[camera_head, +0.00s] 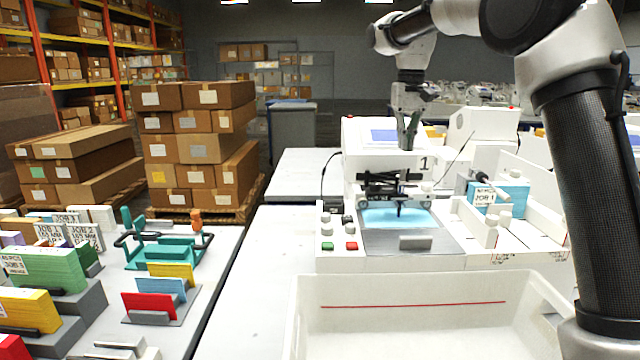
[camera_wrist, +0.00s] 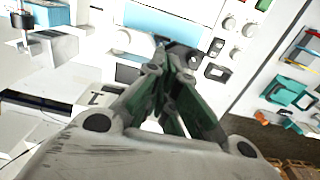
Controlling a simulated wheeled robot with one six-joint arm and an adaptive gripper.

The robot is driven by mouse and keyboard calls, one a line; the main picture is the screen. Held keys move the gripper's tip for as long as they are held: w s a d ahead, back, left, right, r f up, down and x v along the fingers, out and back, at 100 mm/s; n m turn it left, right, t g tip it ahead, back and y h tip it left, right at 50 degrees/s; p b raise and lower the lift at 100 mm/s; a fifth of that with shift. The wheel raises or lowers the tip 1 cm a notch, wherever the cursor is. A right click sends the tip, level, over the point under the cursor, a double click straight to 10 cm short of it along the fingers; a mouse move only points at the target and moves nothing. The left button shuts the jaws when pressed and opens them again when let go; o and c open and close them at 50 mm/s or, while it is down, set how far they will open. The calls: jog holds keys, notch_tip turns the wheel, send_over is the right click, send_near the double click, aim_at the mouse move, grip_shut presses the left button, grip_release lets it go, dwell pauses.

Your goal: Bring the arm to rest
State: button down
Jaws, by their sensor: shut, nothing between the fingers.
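My arm reaches in from the right in the head view, with its dark forearm close on the right side. My gripper (camera_head: 408,143) hangs pointing down in front of the white pen plotter (camera_head: 372,135), near its top. The gripper is shut and empty. In the wrist view my gripper (camera_wrist: 165,62) shows its fingers together, with the plotter's front panel beyond them. A light-blue sheet (camera_head: 385,217) lies on the plotter's bed under the pen carriage. The sheet also shows in the wrist view (camera_wrist: 170,22).
A white bin (camera_head: 420,335) with a red line stands in front of the plotter. A blue JOB 1 stack (camera_head: 512,197) sits at right. Coloured card stacks and a teal fixture (camera_head: 165,250) fill the left table. Cartons (camera_head: 195,145) stand behind. The middle table strip is clear.

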jog(key=shift+r, duration=0.45)
jog(key=shift+s+d+r, duration=0.1)
jog(key=shift+s+d, duration=0.05)
jog(key=s+d+r+t, duration=0.1)
jog(key=s+d, duration=0.4)
jog(key=s, duration=0.4)
jog(key=s+d+r+t, duration=0.1)
jog(key=s+d, duration=0.4)
jog(key=s, duration=0.4)
jog(key=s+d+f+t, duration=0.1)
jog(key=s+d+f, duration=0.1)
jog(key=s+f, duration=0.3)
jog(key=s+d+f+t, duration=0.1)
jog(key=s+f, duration=0.4)
jog(key=s, duration=0.8)
jog(key=shift+s+d+f, duration=0.35)
jog(key=shift+d+f, duration=0.05)
jog(key=shift+d, duration=0.4)
